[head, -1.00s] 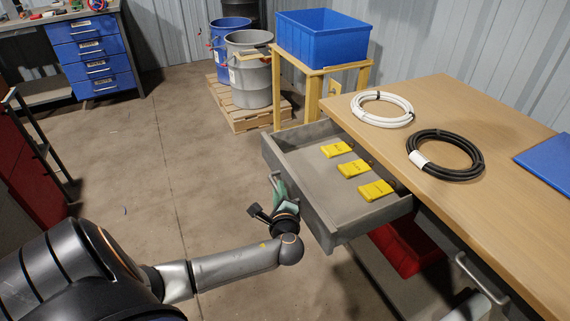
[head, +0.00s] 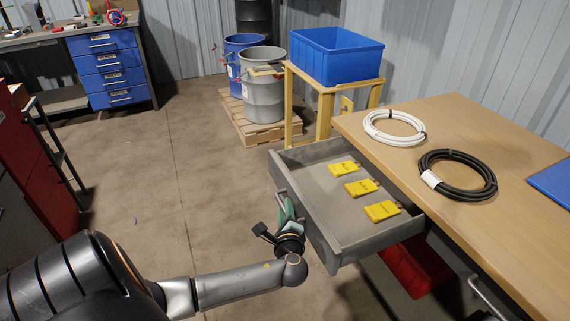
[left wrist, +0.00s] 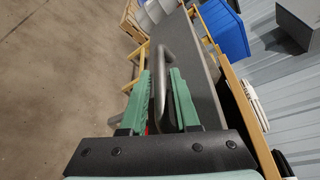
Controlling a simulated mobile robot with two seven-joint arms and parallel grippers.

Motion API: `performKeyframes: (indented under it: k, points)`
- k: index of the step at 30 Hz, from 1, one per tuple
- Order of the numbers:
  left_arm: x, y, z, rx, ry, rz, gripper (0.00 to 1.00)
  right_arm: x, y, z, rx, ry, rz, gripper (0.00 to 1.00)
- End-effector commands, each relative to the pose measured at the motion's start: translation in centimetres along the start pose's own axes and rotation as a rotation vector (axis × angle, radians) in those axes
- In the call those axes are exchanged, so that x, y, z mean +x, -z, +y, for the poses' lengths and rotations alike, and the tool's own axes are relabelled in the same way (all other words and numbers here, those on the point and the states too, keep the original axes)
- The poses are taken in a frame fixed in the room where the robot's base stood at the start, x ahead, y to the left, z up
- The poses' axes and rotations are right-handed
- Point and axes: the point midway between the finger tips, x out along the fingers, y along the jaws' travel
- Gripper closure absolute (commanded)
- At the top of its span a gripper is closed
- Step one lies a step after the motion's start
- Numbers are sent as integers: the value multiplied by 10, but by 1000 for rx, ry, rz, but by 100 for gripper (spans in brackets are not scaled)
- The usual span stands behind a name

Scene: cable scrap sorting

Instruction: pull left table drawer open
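The left table drawer (head: 335,247) is grey and stands well out from the wooden table (head: 500,230). Several yellow tags, one of them the middle tag (head: 361,188), lie on its floor. My left gripper (head: 286,215) is at the drawer front, with its green fingers around the drawer handle (head: 281,200). In the left wrist view the grey bar handle (left wrist: 160,85) lies between the two fingers (left wrist: 160,105), close against them. My right gripper is not in view.
A white cable coil (head: 394,127) and a black cable coil (head: 458,175) lie on the table. A red bin (head: 412,268) is beneath. A blue crate (head: 337,55) on a wooden stand is behind the drawer. The floor left of the drawer is clear.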

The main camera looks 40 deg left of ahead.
Motion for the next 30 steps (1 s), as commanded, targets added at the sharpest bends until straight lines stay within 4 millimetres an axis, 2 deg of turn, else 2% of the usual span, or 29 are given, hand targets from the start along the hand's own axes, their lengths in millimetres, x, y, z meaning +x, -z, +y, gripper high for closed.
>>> performKeyframes:
  k: [5,15,19,24,30]
  points:
    - [-15,0,-1,0,0,3,70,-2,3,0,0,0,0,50]
    - [-87,0,0,-1,-3,4,70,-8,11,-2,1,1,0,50]
    - [-108,0,0,0,-3,3,70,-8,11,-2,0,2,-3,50]
    - [-123,0,0,0,-1,2,70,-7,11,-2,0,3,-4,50]
    - [-126,0,0,0,-1,1,70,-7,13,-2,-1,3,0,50]
